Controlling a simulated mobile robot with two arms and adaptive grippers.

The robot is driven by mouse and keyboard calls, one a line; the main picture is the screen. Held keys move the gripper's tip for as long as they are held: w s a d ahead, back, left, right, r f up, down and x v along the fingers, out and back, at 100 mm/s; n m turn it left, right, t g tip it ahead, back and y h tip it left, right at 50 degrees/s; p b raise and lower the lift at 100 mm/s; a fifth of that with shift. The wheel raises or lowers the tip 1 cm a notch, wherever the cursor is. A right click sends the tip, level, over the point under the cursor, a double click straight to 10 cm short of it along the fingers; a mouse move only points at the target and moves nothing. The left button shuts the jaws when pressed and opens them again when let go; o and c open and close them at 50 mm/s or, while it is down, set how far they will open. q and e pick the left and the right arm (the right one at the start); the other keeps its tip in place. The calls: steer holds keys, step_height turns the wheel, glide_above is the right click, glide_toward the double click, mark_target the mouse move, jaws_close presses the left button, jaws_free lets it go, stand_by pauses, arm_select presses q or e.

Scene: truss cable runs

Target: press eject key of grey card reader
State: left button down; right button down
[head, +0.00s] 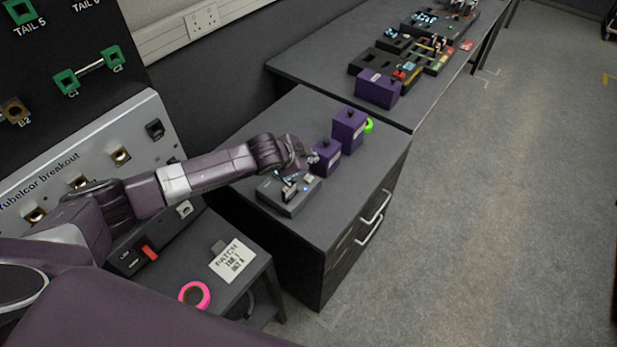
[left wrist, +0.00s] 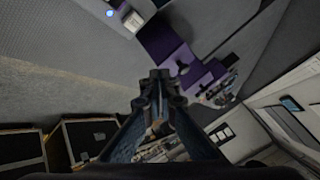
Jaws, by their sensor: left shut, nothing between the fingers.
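A dark grey box (head: 279,200), which looks like the grey card reader, sits on the near cabinet top. Small pale and blue parts show on it, but I cannot make out which is the eject key. My right gripper is out of view.
Two purple boxes (head: 349,132) stand just behind the grey box, with a bright green roll (head: 369,125) beside them. A lower stand holds a pink ring (head: 194,294) and a label card (head: 233,260). The breakout panel (head: 95,160) rises at left.

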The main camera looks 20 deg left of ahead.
arm_select(q)
steer(key=shift+w+a+r, duration=0.35)
steer(key=shift+w+a, duration=0.25)
steer(key=shift+a, duration=0.15)
steer(key=shift+f, duration=0.1)
steer(key=b, duration=0.8)
glide_above(308, 179)
step_height(308, 179, down, 8)
steer(key=shift+s+r, duration=0.1)
steer(key=shift+r, duration=0.05)
steer(key=shift+f, duration=0.45)
steer(key=shift+f, duration=0.4)
